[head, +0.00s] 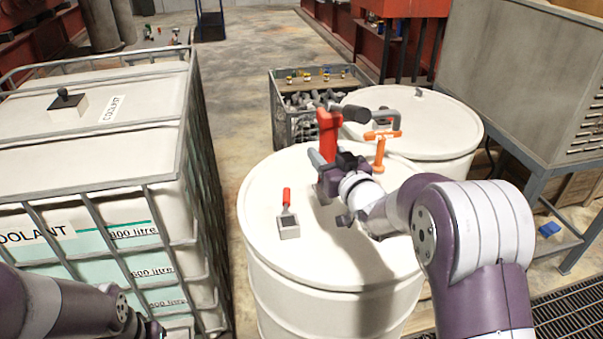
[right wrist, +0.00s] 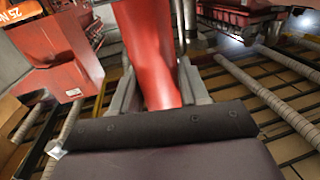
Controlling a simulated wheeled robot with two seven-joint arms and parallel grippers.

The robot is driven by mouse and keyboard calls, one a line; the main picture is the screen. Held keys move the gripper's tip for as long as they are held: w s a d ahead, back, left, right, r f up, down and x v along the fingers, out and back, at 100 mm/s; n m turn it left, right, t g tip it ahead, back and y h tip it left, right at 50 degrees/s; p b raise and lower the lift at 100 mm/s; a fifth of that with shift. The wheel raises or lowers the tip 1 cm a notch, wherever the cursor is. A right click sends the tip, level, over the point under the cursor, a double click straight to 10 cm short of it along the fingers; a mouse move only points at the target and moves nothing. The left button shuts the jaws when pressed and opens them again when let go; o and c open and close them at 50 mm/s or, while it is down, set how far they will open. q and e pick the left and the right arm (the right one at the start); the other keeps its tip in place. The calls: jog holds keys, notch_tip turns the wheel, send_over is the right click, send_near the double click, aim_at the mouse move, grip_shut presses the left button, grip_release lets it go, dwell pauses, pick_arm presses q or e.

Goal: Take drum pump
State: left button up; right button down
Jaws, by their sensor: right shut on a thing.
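The drum pump (head: 328,138) is a red upright body with a dark cylinder sticking out to the right at its top. It stands over the white drum (head: 270,225) in the head view; its lower end is hidden behind my gripper. My right gripper (head: 326,176) is shut on it. In the right wrist view the red body (right wrist: 152,50) passes between the two grey fingers (right wrist: 155,90). Whether the pump touches the drum lid I cannot tell. My left arm shows at the lower left of the head view; its fingers are out of frame.
A second white drum (head: 440,125) stands behind. A wire basket (head: 278,105) of grey parts lies beyond. A caged coolant tank (head: 60,150) is left, a grey cabinet (head: 520,70) right.

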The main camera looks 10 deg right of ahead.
jog(key=d+r+p, duration=0.1)
jog(key=r, duration=0.2)
jog(key=d+r+p, duration=0.1)
jog(key=r+p, duration=0.1)
jog(key=r, duration=0.1)
jog(key=d+r+p, duration=0.1)
jog(key=r+p, duration=0.1)
jog(key=r, duration=0.1)
jog(key=shift+s+r, duration=0.15)
jog(key=shift+s, duration=0.1)
